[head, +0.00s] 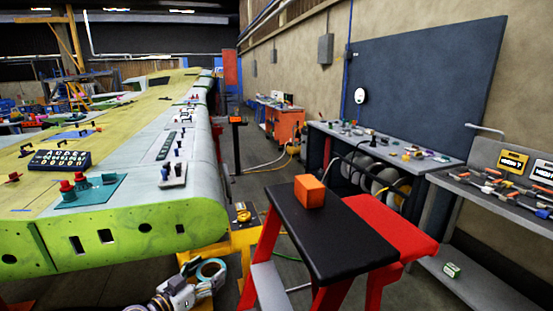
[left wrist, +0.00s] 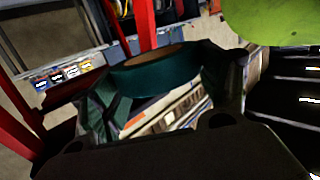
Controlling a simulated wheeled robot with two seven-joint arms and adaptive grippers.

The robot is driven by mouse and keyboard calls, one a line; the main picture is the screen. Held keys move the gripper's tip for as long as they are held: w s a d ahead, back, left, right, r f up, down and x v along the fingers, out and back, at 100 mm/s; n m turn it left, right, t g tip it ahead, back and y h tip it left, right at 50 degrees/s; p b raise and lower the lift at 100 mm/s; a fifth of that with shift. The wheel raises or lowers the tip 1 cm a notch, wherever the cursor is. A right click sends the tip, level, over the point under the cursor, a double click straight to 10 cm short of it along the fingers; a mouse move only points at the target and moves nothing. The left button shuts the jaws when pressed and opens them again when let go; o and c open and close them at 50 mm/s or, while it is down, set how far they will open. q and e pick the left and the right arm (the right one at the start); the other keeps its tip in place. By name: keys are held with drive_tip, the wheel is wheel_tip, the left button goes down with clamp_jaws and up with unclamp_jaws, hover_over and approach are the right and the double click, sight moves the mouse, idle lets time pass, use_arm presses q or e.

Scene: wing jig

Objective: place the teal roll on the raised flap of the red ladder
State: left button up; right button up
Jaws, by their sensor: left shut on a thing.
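The teal roll (head: 222,265) is a ring with an open middle, low in the head view, left of the red ladder. My left gripper (head: 203,277) is shut on it. In the left wrist view the teal roll (left wrist: 155,83) sits between the two dark fingers of my left gripper (left wrist: 165,92). The red ladder (head: 268,255) stands to the right of the gripper, with a black top (head: 335,235) and a red flap (head: 395,228) at its right side. The roll is apart from the ladder. My right gripper is not in view.
An orange block (head: 309,191) stands on the black top. The green wing (head: 130,235) on a yellow support fills the left and carries small tools. A workbench (head: 490,200) with tools stands at the right. Open floor lies between wing and benches.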

use_arm(q)
drive_tip(key=s+a+f+n+t+y, duration=0.2)
drive_tip(key=s+a+f+n+y, duration=0.25)
drive_tip(key=s+a+f, duration=0.45)
drive_tip(key=d+f+n+y, duration=0.1)
drive_tip(key=d+y, duration=0.2)
drive_tip(key=d, duration=0.5)
drive_tip(key=shift+w, duration=0.25)
idle(1.1)
drive_tip(key=shift+f+y, duration=0.1)
drive_tip(key=shift+y, duration=0.15)
idle(1.1)
